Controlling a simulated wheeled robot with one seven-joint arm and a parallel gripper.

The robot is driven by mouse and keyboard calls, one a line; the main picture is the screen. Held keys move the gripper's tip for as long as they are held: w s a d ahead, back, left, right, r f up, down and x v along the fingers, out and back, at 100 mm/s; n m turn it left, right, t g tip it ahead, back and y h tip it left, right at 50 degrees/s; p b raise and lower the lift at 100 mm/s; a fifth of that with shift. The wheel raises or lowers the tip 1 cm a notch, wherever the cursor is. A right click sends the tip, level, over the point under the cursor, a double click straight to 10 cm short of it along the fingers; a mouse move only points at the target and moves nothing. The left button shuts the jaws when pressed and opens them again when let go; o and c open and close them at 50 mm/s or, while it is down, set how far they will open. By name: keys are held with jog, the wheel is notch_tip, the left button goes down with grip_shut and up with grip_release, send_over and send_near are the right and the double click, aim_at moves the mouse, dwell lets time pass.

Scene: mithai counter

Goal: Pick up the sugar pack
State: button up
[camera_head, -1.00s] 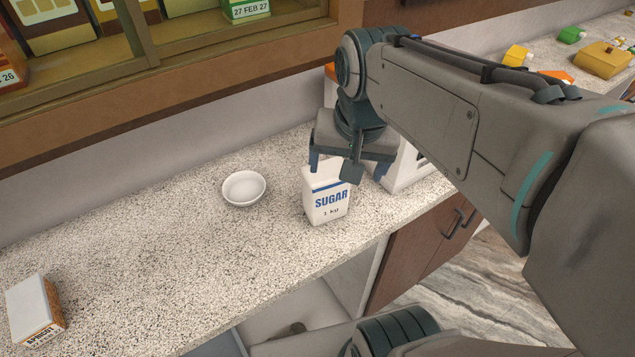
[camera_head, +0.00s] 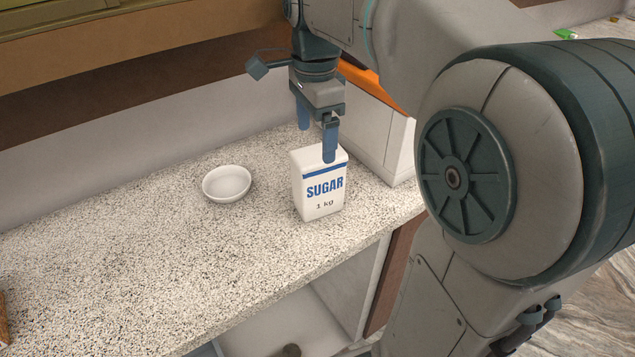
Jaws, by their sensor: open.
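The sugar pack (camera_head: 318,187) is a white upright box with a blue band and the words "SUGAR 1 kg". It stands on the speckled counter (camera_head: 180,265) near its front edge. My gripper (camera_head: 316,138) is open and points down above the pack, with two blue fingers apart. One finger overlaps the pack's top in the picture; the other is behind and to the left. I cannot tell whether either finger touches the pack. Nothing is held between them.
A white bowl (camera_head: 227,184) sits just left of the pack. A white box-shaped unit with an orange top (camera_head: 372,85) stands behind and to the right. A brown item is cut off at the lower left edge. The counter's left part is clear.

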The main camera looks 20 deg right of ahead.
aim_at(316, 155)
notch_tip(316, 155, down, 4)
jog(key=shift+r, duration=0.2)
jog(key=shift+w+d+f, duration=0.1)
jog(key=shift+d+f, duration=0.05)
jog(key=shift+f, duration=0.75)
jog(key=shift+w+d+f, duration=0.1)
jog(key=shift+f, duration=0.85)
jog(key=shift+w+d+f, duration=0.1)
jog(key=shift+d+f, duration=0.05)
jog(key=shift+f, duration=0.75)
jog(key=c, duration=1.7)
jog(key=shift+r, duration=0.1)
grip_shut()
jog(key=shift+r, duration=0.1)
